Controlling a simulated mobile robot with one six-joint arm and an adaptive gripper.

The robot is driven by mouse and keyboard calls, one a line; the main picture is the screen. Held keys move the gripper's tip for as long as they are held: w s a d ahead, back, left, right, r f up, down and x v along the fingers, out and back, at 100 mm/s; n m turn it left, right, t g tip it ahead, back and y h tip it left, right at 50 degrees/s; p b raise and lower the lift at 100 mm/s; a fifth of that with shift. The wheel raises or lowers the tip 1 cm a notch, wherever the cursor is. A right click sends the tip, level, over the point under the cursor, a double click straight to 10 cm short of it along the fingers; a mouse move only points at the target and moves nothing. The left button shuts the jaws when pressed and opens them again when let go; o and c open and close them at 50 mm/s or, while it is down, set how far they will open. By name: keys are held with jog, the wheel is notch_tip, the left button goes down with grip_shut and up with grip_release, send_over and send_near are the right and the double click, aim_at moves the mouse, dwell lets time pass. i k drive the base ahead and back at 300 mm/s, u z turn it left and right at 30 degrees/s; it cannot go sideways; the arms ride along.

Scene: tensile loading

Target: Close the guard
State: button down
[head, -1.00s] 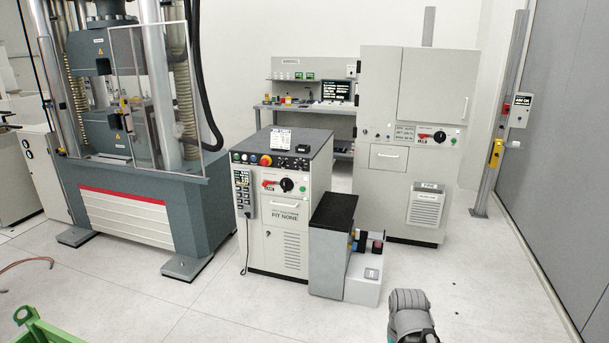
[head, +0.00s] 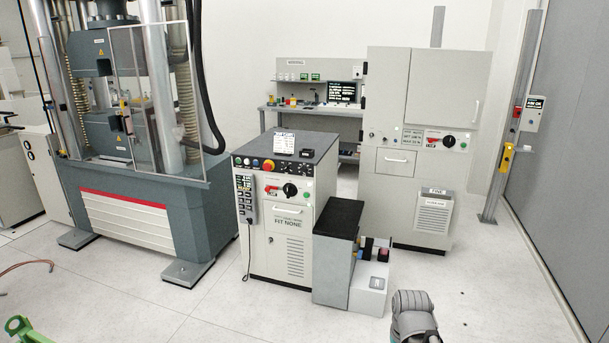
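The guard (head: 130,80) is a clear panel in a thin light frame at the front of the large tensile testing machine (head: 140,205) on the left. The panel stands in front of the right column, and a small yellow and dark fitting shows at its left edge. Whether the guard is open or shut is hard to tell from here. The grey crossheads (head: 90,55) show to its left, between the columns. Only a grey part of my arm shows at the bottom right; my gripper is not in view.
A control cabinet (head: 285,215) with a red knob stands right of the machine, beside a low black-topped unit (head: 338,218). A tall cabinet (head: 420,140) and a workbench (head: 315,108) stand behind. Green framework (head: 30,330) is at the lower left. The front floor is mostly clear.

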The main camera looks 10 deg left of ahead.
aim_at(128, 124)
jog(key=u, duration=1.15)
jog(key=i, duration=3.8)
jog(key=z, duration=0.1)
